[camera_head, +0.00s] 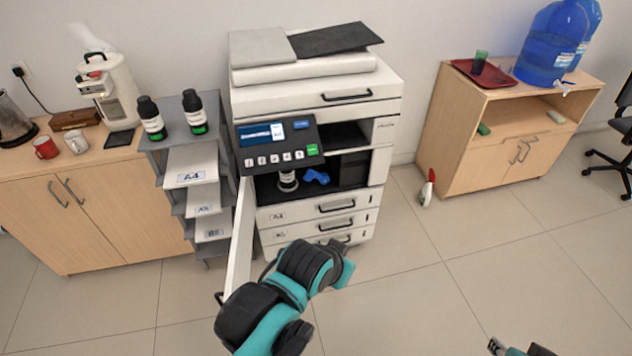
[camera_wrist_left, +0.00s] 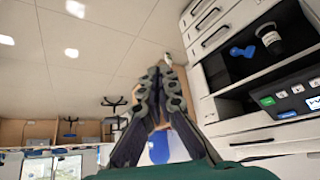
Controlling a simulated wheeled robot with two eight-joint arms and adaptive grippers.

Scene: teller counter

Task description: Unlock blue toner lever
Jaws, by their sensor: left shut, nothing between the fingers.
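The copier (camera_head: 316,85) stands against the wall with its front door (camera_head: 241,235) swung open to the left. My left gripper (camera_wrist_left: 160,72) is shut and empty, apart from the lever. In the head view my left arm is in front of the copier; its fingers are hidden. Part of my right gripper (camera_head: 497,346) shows at the bottom edge.
The control panel (camera_head: 278,144) juts out above the bay. A paper shelf (camera_head: 187,170) with two toner bottles on top stands left of the copier. A wooden cabinet (camera_head: 515,130) stands right. A red-and-white bottle (camera_head: 427,188) is on the floor. Floor in front is mostly clear.

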